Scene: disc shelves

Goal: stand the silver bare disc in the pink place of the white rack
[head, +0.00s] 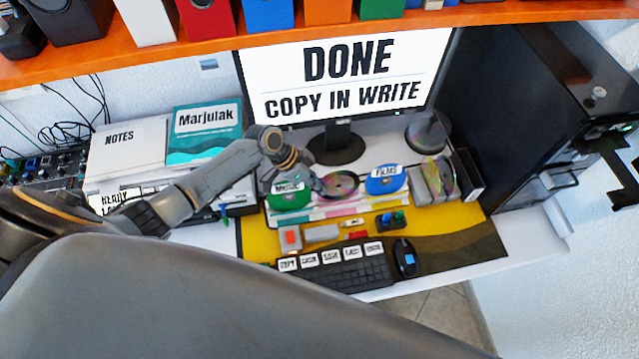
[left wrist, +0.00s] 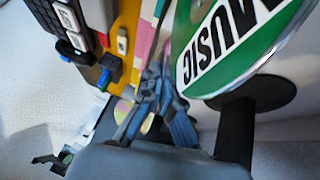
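The silver bare disc (head: 340,185) stands upright, with a dark reddish sheen and a central hole, between the green MUSIC disc (head: 290,192) and the blue FILMS disc (head: 386,180). The low white rack (head: 345,210) with pale coloured strips is beneath them; a pink strip (left wrist: 147,45) shows in the left wrist view. My left gripper (head: 317,186) is at the silver disc's left edge, its fingers close together and seemingly shut on it. The disc's lower edge and its exact seat are unclear. A dark jointed shape at the right edge looks like my right gripper (head: 612,165); its fingers are unclear.
The monitor (head: 340,75) stands behind. Grey cases (head: 430,180) with shiny discs and a spindle (head: 428,132) are at the right. A keyboard (head: 345,270) and mouse (head: 405,258) lie in front. An orange shelf (head: 180,48) overhangs the desk.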

